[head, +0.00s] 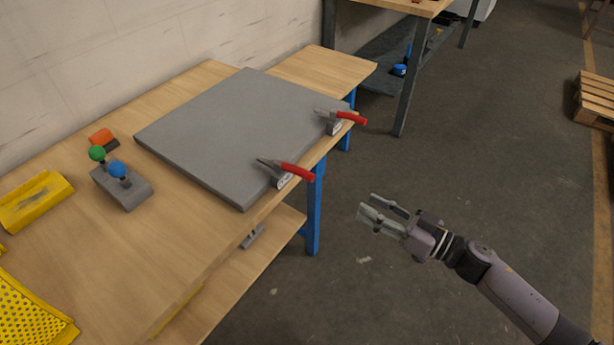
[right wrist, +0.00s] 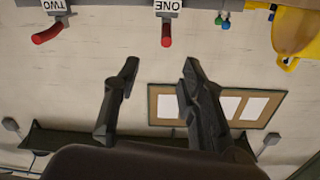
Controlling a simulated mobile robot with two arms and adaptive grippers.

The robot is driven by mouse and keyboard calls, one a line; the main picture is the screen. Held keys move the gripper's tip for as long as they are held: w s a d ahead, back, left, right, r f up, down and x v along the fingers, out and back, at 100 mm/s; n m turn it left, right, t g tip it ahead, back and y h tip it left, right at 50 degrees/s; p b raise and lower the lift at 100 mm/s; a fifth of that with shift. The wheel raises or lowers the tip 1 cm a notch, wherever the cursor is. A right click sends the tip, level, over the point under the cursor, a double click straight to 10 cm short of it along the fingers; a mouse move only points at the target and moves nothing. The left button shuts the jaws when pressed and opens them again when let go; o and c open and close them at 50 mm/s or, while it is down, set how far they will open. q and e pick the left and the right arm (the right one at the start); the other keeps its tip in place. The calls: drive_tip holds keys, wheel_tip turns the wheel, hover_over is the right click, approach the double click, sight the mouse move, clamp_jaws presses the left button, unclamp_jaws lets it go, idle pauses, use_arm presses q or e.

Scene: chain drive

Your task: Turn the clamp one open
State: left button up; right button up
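Clamp one (head: 285,170) is the nearer of two red-handled clamps on the front edge of the grey plate (head: 215,125). Its red handle points out past the table edge. In the right wrist view, which is upside down, its handle (right wrist: 166,33) hangs by the label ONE (right wrist: 167,6). Clamp two (head: 340,117) is farther along the edge; its handle (right wrist: 47,33) shows by the label TWO. My right gripper (head: 368,203) is open and empty, off the table to the right of clamp one and apart from it. My left gripper is out of view.
On the wooden table (head: 190,235) stand a grey block with green and blue knobs (head: 122,187), an orange piece (head: 101,138) and yellow parts (head: 35,202). A second table (head: 410,5) is behind. The floor around my right gripper is clear.

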sight(300, 172)
drive_tip(key=x, duration=1.1)
drive_tip(key=s+r+p+x, duration=0.1)
drive_tip(key=x, duration=0.5)
drive_tip(key=shift+w+a, duration=0.15)
drive_tip(key=shift+a, duration=0.45)
drive_tip(key=shift+c, duration=0.2)
clamp_jaws()
